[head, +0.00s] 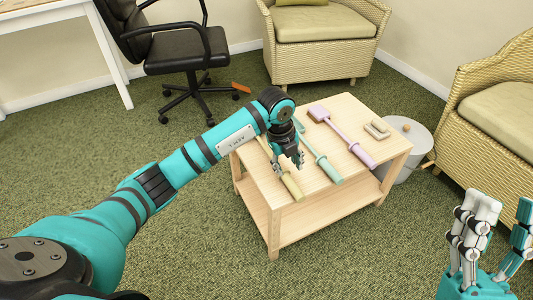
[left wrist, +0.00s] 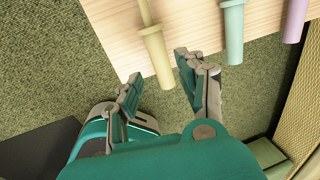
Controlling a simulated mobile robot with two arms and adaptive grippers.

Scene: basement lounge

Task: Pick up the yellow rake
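The yellow rake (head: 291,186) lies on the wooden table, its handle end toward the near edge. Its head is hidden behind my left arm in the head view. Its handle (left wrist: 155,50) also shows in the left wrist view, sticking past the table edge. My left gripper (head: 288,166) is open over the handle. In the left wrist view the handle's end lies between the two spread sides of the gripper (left wrist: 160,86), with gaps on both sides. My right gripper (head: 492,232) is open and empty at the lower right, away from the table.
On the table (head: 315,203), a mint-green-handled tool (head: 327,166) lies right of the rake, then a pink-purple shovel (head: 345,136) and a small beige object (head: 377,130).

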